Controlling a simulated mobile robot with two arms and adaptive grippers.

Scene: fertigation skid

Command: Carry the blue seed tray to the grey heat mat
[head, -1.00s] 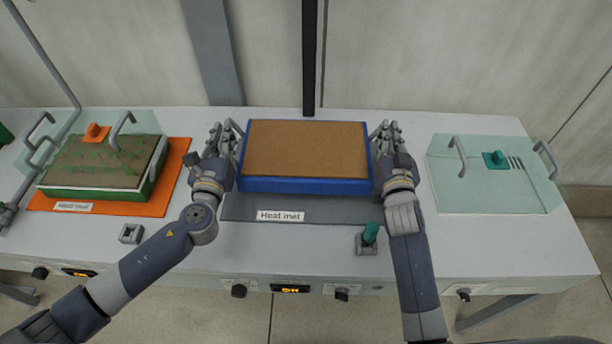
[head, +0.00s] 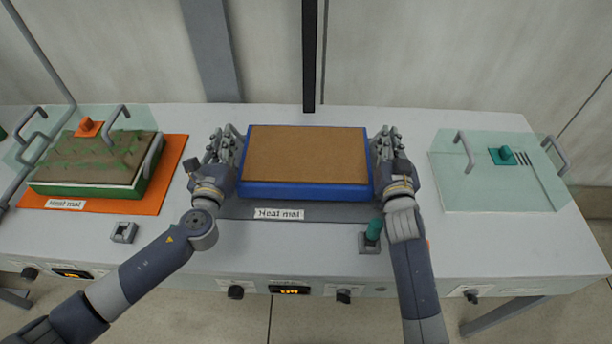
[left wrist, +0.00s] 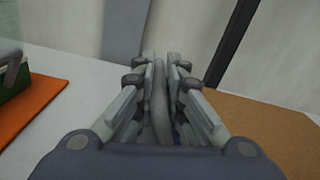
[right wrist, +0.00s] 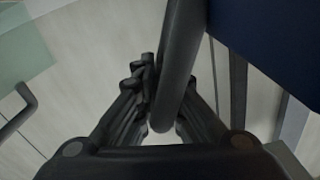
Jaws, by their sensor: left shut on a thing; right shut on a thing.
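The blue seed tray (head: 305,190), filled with brown soil, is over the grey heat mat (head: 338,211) in the head view. A front strip of the mat with its "Heat mat" label shows; the tray hides the rest. I cannot tell whether the tray touches the mat. My left gripper (head: 230,147) is shut on the tray's left handle, the grey bar (left wrist: 160,100) between its fingers in the left wrist view. My right gripper (head: 384,147) is shut on the right handle, a grey bar (right wrist: 177,75) beside the tray's blue wall (right wrist: 275,35) in the right wrist view.
A green tray (head: 85,190) under a clear lid stands on an orange mat (head: 160,190) at left. A clear lid (head: 490,185) with grey handles lies at right. A green-knobbed lever (head: 373,230) stands by the mat's front right. A dark post (head: 309,60) rises behind.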

